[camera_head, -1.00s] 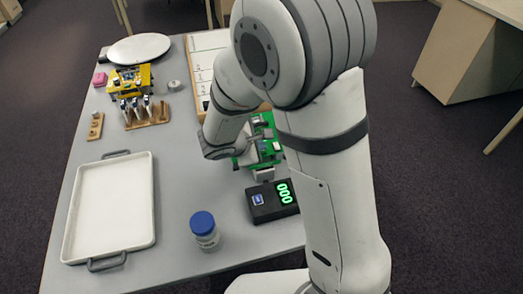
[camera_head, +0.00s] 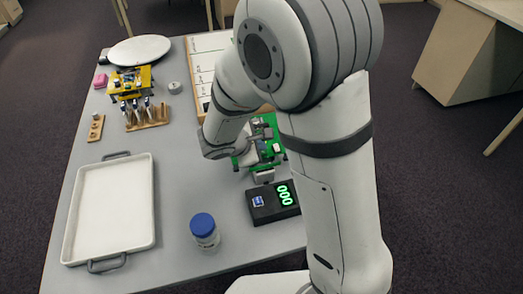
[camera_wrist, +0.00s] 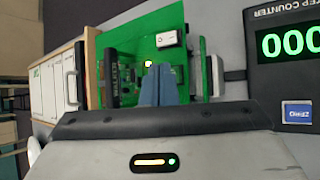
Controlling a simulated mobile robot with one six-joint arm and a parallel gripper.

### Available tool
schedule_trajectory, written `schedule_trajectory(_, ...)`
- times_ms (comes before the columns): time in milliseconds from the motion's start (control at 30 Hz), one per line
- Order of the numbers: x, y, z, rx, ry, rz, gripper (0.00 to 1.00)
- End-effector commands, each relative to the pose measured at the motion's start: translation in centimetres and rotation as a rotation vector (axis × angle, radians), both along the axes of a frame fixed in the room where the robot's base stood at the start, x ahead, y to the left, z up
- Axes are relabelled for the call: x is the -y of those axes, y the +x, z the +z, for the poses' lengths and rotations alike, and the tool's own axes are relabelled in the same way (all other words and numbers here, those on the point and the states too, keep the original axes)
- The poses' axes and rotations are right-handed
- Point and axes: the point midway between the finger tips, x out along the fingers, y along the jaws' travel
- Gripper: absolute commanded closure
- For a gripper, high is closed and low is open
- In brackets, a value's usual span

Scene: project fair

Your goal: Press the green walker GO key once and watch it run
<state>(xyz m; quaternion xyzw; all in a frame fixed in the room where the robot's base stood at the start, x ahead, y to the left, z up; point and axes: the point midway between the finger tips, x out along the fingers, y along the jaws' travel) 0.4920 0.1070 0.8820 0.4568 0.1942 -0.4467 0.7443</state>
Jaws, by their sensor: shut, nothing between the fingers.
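The green walker (camera_head: 270,152) stands on the table, partly hidden behind my arm in the head view. In the wrist view its green board (camera_wrist: 140,36) fills the upper middle, with a white switch-like block (camera_wrist: 170,39) and a black bar lettered WALKER (camera_wrist: 112,73). My gripper (camera_wrist: 157,72) is shut and empty, its blue-grey fingertips over the board near a small yellow-white spot. I cannot tell if the tips touch a key. The GO marking is not readable. The black step counter (camera_head: 262,212) beside the walker shows 000; it also appears in the wrist view (camera_wrist: 272,80).
A white tray (camera_head: 85,215) lies at the left and a blue-capped jar (camera_head: 204,232) stands near the front. A yellow device (camera_head: 130,82), a wooden rack (camera_head: 148,124) and a white round plate (camera_head: 139,48) are farther back. The table middle is clear.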

Motion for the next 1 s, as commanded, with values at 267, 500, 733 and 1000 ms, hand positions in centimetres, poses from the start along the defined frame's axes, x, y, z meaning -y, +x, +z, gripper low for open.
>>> schedule_trajectory(267, 0.0, 0.0, 0.4, 0.0, 0.001, -0.001, 1.0)
schedule_trajectory(500, 0.0, 0.0, 1.0, 0.001, 0.0, 0.0, 1.0)
schedule_trajectory(733, 0.0, 0.0, 3.3, 0.001, 0.0, 0.0, 1.0)
schedule_trajectory(1000, 0.0, 0.0, 5.6, 0.001, 0.0, 0.0, 1.0)
